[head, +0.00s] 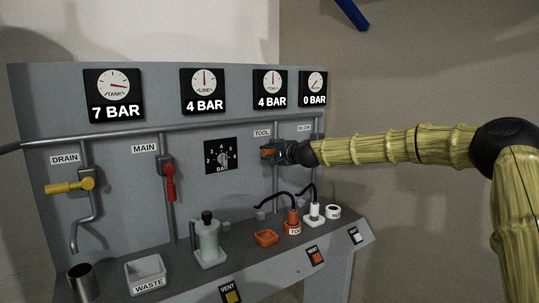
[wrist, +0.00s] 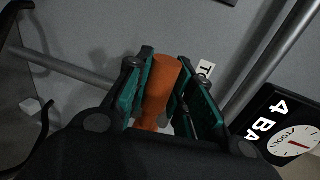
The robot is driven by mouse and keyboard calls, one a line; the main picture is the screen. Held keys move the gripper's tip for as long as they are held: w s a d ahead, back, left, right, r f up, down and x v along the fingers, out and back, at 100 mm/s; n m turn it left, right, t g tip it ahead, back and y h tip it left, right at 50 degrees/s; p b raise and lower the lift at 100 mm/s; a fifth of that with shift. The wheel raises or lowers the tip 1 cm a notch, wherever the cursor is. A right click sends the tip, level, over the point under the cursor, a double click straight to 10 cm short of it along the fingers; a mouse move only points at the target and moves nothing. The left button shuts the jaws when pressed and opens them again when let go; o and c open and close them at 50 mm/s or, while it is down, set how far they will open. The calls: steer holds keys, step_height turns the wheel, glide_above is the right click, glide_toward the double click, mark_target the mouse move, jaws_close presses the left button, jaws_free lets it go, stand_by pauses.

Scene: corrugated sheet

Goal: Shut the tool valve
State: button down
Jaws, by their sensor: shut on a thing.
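The tool valve's orange handle (head: 267,152) sits on the vertical pipe under the TOOL label (head: 262,133) on the grey panel. My gripper (head: 279,152) reaches it from the right. In the wrist view the orange handle (wrist: 160,80) stands between the two green-padded fingers of my gripper (wrist: 162,88), which are shut on it. The valve body is mostly hidden behind the gripper. The TOOL gauge (head: 270,90) reads 4 BAR, and part of it shows in the wrist view (wrist: 290,142).
The yellow DRAIN valve (head: 70,185) and red MAIN valve (head: 169,182) are to the left. A regulator dial (head: 222,156) is left of my gripper.

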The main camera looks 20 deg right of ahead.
steer(key=shift+d+r, duration=0.1)
steer(key=shift+d, duration=0.05)
steer(key=c, duration=1.2)
jaws_free()
steer(key=shift+c, duration=0.2)
steer(key=shift+s, duration=0.1)
steer(key=v, duration=1.1)
steer(key=shift+s, duration=0.35)
steer(key=shift+d, duration=0.1)
